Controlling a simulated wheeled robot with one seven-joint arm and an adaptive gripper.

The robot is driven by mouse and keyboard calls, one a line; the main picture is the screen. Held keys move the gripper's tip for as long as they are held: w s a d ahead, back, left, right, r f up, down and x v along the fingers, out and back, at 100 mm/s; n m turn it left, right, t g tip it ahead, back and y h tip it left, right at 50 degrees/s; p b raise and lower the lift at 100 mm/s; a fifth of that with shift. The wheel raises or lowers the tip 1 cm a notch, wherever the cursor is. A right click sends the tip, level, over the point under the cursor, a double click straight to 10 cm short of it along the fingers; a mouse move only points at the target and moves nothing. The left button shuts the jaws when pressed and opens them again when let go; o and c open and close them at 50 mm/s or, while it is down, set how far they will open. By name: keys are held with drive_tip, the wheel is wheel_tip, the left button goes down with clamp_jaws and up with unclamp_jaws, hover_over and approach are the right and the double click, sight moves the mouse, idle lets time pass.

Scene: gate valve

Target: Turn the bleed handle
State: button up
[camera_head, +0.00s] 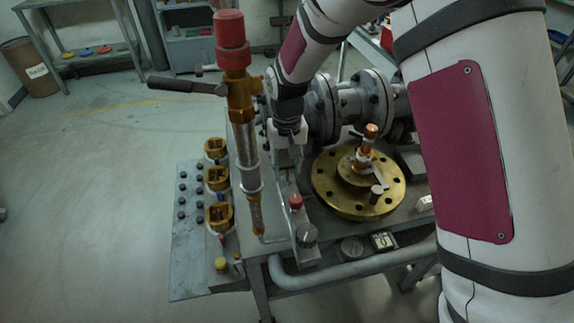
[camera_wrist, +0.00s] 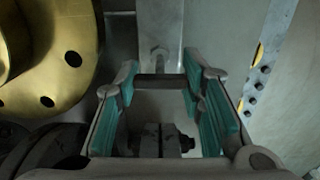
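Which part is the bleed handle is not marked. A black lever (camera_head: 185,86) juts left from the brass, red-capped upright valve (camera_head: 240,95). A smaller pale lever (camera_head: 379,177) sits at the copper-topped fitting (camera_head: 369,140) on the round brass flange (camera_head: 332,190). A red knob (camera_head: 295,202) and a grey knob (camera_head: 307,235) sit on a grey block in front. My gripper (camera_head: 288,150) points down between the upright valve and the flange.
Large grey flanged pipework (camera_head: 345,102) stands behind my gripper. Several brass fittings (camera_head: 217,180) sit on the panel at the left. A grey pipe (camera_head: 340,273) runs along the bench front. Open floor (camera_head: 90,200) lies left. The wrist view shows the brass flange (camera_wrist: 75,85) at left.

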sight(287, 165)
drive_tip(key=o, duration=0.4)
wheel_tip(287, 165, up, 12)
idle(0.5)
